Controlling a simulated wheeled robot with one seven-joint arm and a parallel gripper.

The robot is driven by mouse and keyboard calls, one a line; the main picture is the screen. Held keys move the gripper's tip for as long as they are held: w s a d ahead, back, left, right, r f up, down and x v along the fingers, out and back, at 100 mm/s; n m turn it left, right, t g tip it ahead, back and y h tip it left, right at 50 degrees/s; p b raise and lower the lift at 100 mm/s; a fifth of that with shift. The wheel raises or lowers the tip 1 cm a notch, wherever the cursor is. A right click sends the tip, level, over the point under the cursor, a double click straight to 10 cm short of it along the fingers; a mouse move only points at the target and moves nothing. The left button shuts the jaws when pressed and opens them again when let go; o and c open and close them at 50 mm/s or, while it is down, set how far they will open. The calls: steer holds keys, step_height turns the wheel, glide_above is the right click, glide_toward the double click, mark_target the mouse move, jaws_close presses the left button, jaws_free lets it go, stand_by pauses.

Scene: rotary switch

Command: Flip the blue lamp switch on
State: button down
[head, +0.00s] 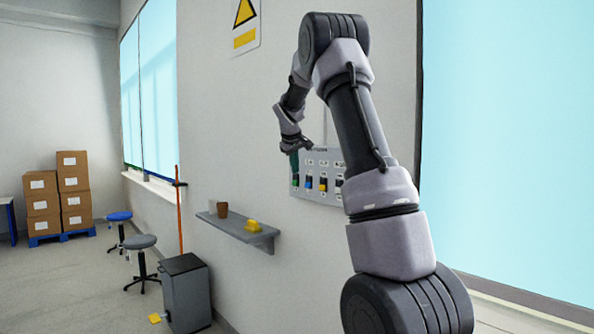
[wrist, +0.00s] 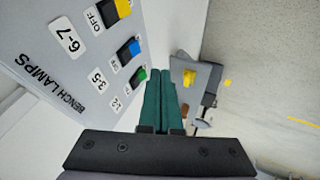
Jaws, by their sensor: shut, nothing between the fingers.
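The grey switch panel (head: 328,158) is fixed to the wall and carries a row of coloured rotary switches. The blue switch (wrist: 128,52) sits between a green switch (wrist: 139,77) and a yellow switch (wrist: 117,10) in the wrist view. The panel (wrist: 60,75) there shows the words "BENCH LAMPS" and label plates. The blue switch also shows in the head view (head: 309,183), small. My gripper (wrist: 161,72) has green fingers, shut together and empty. They are beside the panel, nearest the green switch and apart from the blue one. In the head view my gripper (head: 294,163) is at the panel's left end.
A wall shelf (head: 240,228) below and left of the panel holds a brown cup (head: 222,209) and a yellow object (head: 253,225). A grey bin (head: 186,290), stools (head: 141,243) and stacked boxes (head: 73,185) stand on the floor to the left. Open air surrounds the fingers.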

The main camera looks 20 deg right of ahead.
mark_target(306, 183)
steer(key=w+d+f, duration=0.1)
steer(key=d+f, duration=0.1)
steer(key=w+d+f, duration=0.4)
steer(key=shift+f, duration=0.4)
steer(key=shift+d, duration=0.1)
steer(key=shift+w+d+f, duration=0.1)
steer(key=shift+d+f, duration=0.15)
steer(key=shift+d, duration=0.05)
steer(key=shift+a, duration=0.1)
steer(key=shift+r, duration=0.2)
